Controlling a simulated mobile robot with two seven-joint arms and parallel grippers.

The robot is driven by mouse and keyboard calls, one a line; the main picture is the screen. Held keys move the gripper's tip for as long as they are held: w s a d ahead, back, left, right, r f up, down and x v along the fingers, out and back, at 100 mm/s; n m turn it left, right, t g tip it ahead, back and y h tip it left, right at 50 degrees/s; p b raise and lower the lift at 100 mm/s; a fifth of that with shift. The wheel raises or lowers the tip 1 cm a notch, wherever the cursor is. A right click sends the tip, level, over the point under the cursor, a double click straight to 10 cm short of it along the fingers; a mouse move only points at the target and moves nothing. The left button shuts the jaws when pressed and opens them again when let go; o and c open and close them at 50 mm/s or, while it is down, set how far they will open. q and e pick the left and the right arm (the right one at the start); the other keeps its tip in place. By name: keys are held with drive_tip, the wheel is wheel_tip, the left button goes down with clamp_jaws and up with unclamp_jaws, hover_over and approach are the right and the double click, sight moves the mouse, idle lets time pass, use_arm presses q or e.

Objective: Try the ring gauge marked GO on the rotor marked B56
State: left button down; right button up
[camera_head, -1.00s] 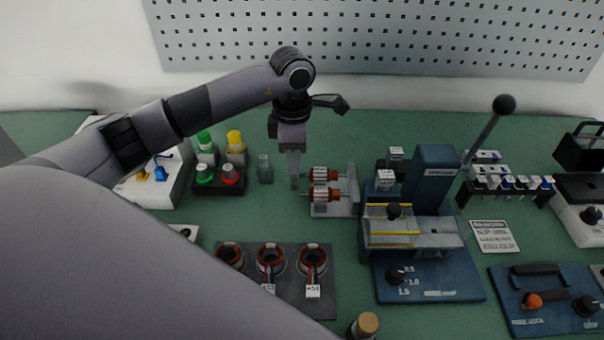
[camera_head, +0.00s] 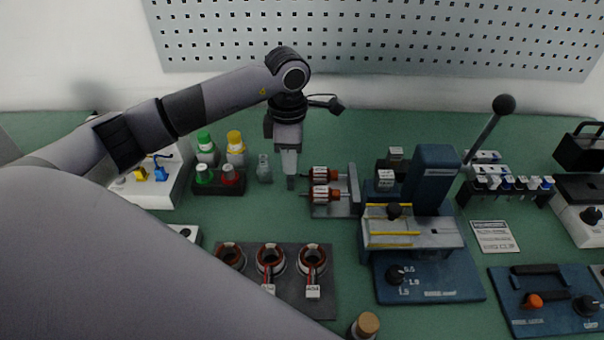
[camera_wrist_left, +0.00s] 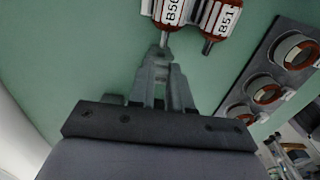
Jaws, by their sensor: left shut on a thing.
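The rotor marked B56 (camera_wrist_left: 172,12) shows at the top of the left wrist view, its shaft pointing toward my fingertips. It appears to be the upper rotor (camera_head: 324,174) in the rack in the head view. The rotor marked B51 (camera_wrist_left: 222,16) lies beside it, the lower one (camera_head: 324,194) in the head view. My left gripper (camera_head: 291,184) points down just left of the rotors. In the wrist view its fingers (camera_wrist_left: 161,62) are shut on a small grey piece near the end of the B56 shaft. I cannot read a GO mark on it. My right gripper is out of view.
The grey rotor rack (camera_head: 354,190) stands left of the blue lever press (camera_head: 432,180). A glass bottle (camera_head: 264,170) and capped bottles (camera_head: 236,148) stand left of my gripper. A dark tray of wound stators (camera_head: 290,296) lies in front. Green bench is free between.

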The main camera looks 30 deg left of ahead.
use_arm(q)
drive_tip(key=shift+r+p, duration=1.65)
drive_tip(key=shift+r, duration=0.9)
